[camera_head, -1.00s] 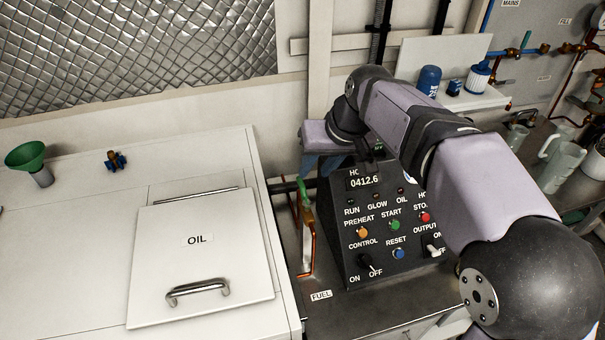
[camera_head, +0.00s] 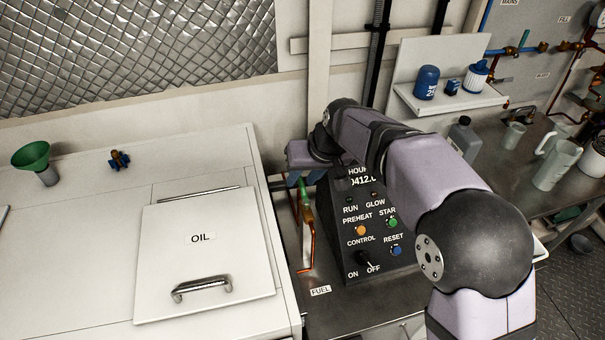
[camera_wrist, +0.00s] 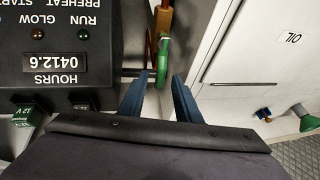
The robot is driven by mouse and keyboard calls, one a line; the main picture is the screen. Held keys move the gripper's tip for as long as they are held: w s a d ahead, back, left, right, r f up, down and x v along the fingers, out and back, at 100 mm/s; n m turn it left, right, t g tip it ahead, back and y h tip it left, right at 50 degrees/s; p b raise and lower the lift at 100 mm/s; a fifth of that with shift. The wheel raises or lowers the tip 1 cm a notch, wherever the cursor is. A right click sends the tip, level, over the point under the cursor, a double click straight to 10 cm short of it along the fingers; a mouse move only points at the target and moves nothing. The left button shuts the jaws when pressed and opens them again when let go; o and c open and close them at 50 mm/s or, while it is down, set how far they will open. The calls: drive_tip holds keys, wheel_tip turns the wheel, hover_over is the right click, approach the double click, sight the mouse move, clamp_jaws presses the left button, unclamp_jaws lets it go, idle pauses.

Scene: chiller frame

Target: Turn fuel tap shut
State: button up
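The fuel tap's green handle (camera_head: 306,196) stands upright on a copper pipe between the white cabinet and the black control panel. In the wrist view the green handle (camera_wrist: 162,62) is in front of my gripper (camera_wrist: 159,80). The two blue fingers are apart, with the handle's lower end at or just between the fingertips. I cannot tell whether either finger touches it. In the head view my gripper (camera_head: 303,178) is at the top of the handle, and my wrist partly hides the area behind it. A FUEL label (camera_head: 320,291) lies on the bench below the pipe.
The black control panel (camera_head: 352,215) stands close on the right of the tap. The white cabinet with the OIL hatch (camera_head: 205,225) is close on the left. A green funnel (camera_head: 32,155) and a small blue-and-brown fitting (camera_head: 119,159) sit on the cabinet.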

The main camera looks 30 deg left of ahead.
drive_tip(key=shift+f, duration=0.15)
clamp_jaws()
drive_tip(key=shift+m, duration=0.3)
drive_tip(key=d+m+t+h+b, duration=0.2)
drive_tip(key=d+m+h+b, duration=0.4)
drive_tip(key=m, duration=1.2)
drive_tip(key=shift+s+d+t+h, duration=0.3)
drive_tip(key=shift+d+t, duration=0.1)
drive_tip(key=shift+d, duration=0.2)
drive_tip(key=shift+s, duration=0.1)
